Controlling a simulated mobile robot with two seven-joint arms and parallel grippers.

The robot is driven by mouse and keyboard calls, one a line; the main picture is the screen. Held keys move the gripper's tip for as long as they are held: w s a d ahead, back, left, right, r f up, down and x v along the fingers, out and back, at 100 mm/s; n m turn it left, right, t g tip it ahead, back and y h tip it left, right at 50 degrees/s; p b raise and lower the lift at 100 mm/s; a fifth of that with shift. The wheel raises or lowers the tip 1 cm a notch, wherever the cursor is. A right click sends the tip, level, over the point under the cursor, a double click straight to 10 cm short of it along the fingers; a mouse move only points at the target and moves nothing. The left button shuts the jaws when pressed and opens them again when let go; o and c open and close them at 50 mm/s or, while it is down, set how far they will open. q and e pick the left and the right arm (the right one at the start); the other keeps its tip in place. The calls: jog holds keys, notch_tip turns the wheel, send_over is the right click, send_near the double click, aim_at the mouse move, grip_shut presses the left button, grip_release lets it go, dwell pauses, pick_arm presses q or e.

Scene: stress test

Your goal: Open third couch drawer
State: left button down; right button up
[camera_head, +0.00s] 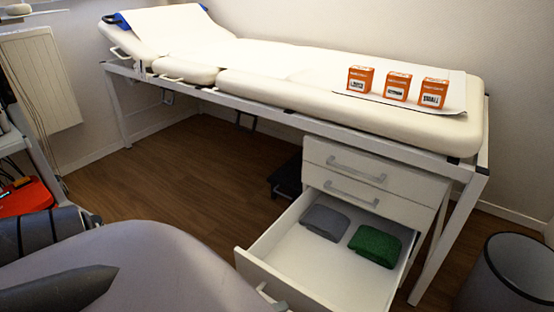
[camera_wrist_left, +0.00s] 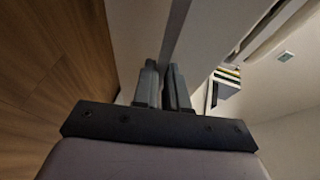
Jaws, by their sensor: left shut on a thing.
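The third couch drawer (camera_head: 258,262) is the lowest of the white drawers under the couch (camera_head: 262,92). It stands pulled well out, its inside showing. A grey folded cloth (camera_head: 325,222) and a green folded cloth (camera_head: 375,244) lie in it. The end of its handle (camera_head: 264,291) shows low on its front; my grey arm covers the rest. In the left wrist view my left gripper (camera_wrist_left: 165,85) has its fingers close together on a narrow grey bar, which appears to be this handle. The two upper drawers (camera_head: 369,195) are shut. My right gripper is not in view.
Several orange boxes (camera_head: 397,86) stand on the couch. A grey bin (camera_head: 513,272) is at the right. A cart with a red item (camera_head: 27,198) is at the left edge. The wooden floor (camera_head: 190,160) left of the drawers is mostly clear; a dark step (camera_head: 287,178) stands there.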

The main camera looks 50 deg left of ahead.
pick_arm(q)
jog(key=c, duration=1.2)
grip_release()
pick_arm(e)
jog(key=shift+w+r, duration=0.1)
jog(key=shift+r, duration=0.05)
pick_arm(q)
jog(key=shift+o, duration=0.2)
jog(key=p+v, duration=0.2)
jog(key=v, duration=0.5)
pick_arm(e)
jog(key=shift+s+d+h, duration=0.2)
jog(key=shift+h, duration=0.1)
